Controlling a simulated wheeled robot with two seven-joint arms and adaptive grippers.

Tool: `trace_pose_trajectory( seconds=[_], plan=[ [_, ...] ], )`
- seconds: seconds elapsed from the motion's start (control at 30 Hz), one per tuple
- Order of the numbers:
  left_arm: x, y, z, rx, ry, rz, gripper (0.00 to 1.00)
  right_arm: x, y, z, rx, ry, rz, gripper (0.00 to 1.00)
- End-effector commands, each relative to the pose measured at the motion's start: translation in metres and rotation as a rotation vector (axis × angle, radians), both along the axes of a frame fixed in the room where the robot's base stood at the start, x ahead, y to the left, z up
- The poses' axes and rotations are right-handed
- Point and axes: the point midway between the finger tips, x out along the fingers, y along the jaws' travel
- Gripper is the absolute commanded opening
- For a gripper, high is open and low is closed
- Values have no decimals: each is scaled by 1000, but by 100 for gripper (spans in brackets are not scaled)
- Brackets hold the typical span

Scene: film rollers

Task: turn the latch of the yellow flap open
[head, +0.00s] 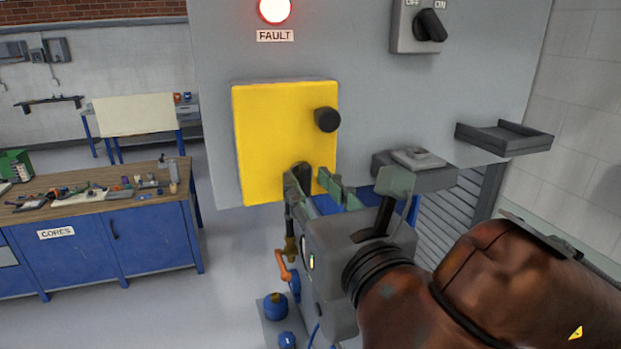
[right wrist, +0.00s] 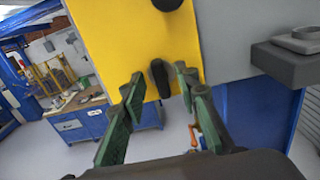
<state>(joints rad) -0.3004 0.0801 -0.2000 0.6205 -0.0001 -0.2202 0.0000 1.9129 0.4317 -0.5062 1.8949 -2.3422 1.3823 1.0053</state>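The yellow flap (head: 270,130) is shut flat against a grey cabinet front. It carries a round black knob (head: 327,119) at its right side and a dark latch (head: 302,168) near its lower edge. In the right wrist view the latch (right wrist: 160,76) is an elongated black handle, roughly upright in that picture. My right gripper (head: 309,184) is open just in front of the latch and partly hides it in the head view. In the right wrist view its green fingers (right wrist: 158,86) stand on either side of the latch. I cannot tell whether they touch it. My left gripper is out of view.
A lit red fault lamp (head: 275,9) and an on/off switch (head: 430,25) sit above on the cabinet. A dark tray (head: 504,138) and a small shelf (head: 414,172) stick out at the right. A blue workbench (head: 115,240) stands at the left, with clear floor between.

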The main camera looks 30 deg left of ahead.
Motion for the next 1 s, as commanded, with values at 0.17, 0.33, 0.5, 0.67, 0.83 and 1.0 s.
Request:
trace_pose_trajectory(
  seconds=[0.17, 0.33, 0.5, 0.67, 0.83, 1.0],
  plan=[
    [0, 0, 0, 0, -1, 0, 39, 2, 2, -1, 0, 0, 0, 29],
    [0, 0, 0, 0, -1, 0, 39, 2, 2, -1, 0, 0, 0, 26],
    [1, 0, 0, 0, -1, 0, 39, 2, 2, -1, 0, 0, 0, 14],
    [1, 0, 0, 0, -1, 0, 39, 2, 2, -1, 0, 0, 0, 3],
    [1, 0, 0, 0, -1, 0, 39, 2, 2, -1, 0, 0, 0, 0],
    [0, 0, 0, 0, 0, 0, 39, 1, 2, -1, -2, -2, 0, 0]
  ],
)
